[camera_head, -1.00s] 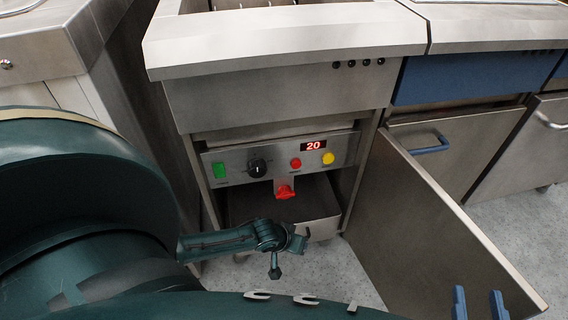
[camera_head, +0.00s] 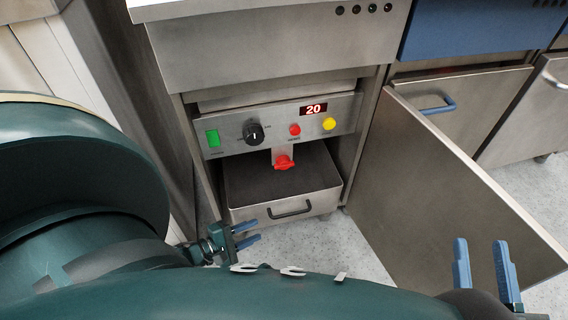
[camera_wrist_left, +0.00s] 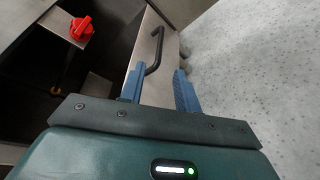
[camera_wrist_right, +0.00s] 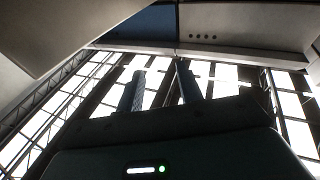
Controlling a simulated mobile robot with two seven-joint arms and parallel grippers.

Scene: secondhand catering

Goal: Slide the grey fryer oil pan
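The grey fryer oil pan (camera_head: 262,211) sits low inside the open fryer cabinet, under the control panel, with a dark handle (camera_head: 290,209) on its front face. The pan's front and handle also show in the left wrist view (camera_wrist_left: 155,52). My left gripper (camera_head: 250,234) is open, with blue fingers, just in front of and to the left of the handle. In the left wrist view its fingers (camera_wrist_left: 156,88) are apart and empty, with the handle a little beyond them. My right gripper (camera_head: 484,262) is open and empty at the lower right, in front of the cabinet door.
The cabinet door (camera_head: 440,190) stands swung open to the right. A red valve handle (camera_head: 284,162) hangs over the pan. The panel (camera_head: 270,125) reads 20. Speckled floor (camera_head: 325,250) is free in front of the pan.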

